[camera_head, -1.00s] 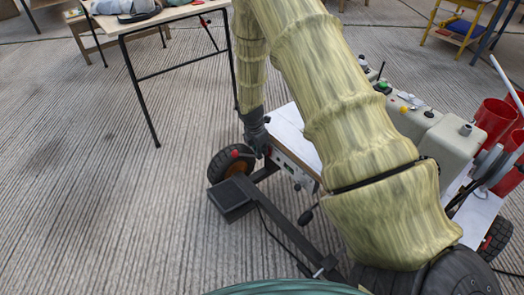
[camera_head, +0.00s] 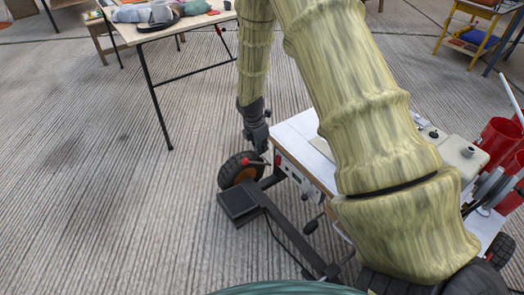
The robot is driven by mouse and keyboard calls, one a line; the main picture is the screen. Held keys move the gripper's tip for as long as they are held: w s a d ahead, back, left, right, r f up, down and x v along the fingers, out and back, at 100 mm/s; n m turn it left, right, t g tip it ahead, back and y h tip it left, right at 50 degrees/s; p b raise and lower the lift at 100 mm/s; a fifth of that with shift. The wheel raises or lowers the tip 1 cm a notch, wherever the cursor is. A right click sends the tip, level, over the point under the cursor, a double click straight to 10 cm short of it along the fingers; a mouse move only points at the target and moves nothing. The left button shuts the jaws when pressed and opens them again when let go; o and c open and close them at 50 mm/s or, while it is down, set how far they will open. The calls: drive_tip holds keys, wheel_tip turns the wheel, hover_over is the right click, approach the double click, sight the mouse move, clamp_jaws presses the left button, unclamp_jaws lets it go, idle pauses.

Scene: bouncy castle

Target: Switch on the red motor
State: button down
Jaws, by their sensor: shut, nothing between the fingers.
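My gripper (camera_head: 261,148) is dark, hangs from my pale green-sleeved arm and points down at the left end of a white-topped cart. It is shut and empty. A small red handle-like part (camera_head: 254,162) shows just below the fingertips, in front of the wheel, and a red part (camera_head: 277,160) sits on the cart's front panel (camera_head: 298,178) close to the right of them. I cannot tell whether the fingers touch either. Which part is the red motor or its switch is unclear. My arm hides much of the cart's top and its control boxes.
The cart (camera_head: 295,130) has black wheels (camera_head: 239,171) and a dark frame with a pedal-like block (camera_head: 238,203). Red containers (camera_head: 500,140) and a grey box (camera_head: 463,155) stand at right. A table (camera_head: 150,35) with cloth items is at upper left. The striped floor at left is clear.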

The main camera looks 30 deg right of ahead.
sight(278, 160)
drive_tip(key=shift+s, duration=0.1)
idle(0.4)
drive_tip(key=shift+s+a+f+y+b, duration=0.25)
drive_tip(key=shift+f+y+b, duration=0.25)
drive_tip(key=shift+b, duration=0.4)
drive_tip(key=shift+w, duration=0.2)
drive_tip(key=d+f+b, duration=0.5)
drive_tip(key=f, duration=0.5)
drive_tip(key=shift+w+f+b, duration=0.15)
drive_tip(key=shift+f+b, duration=0.1)
drive_tip(key=shift+b, duration=0.05)
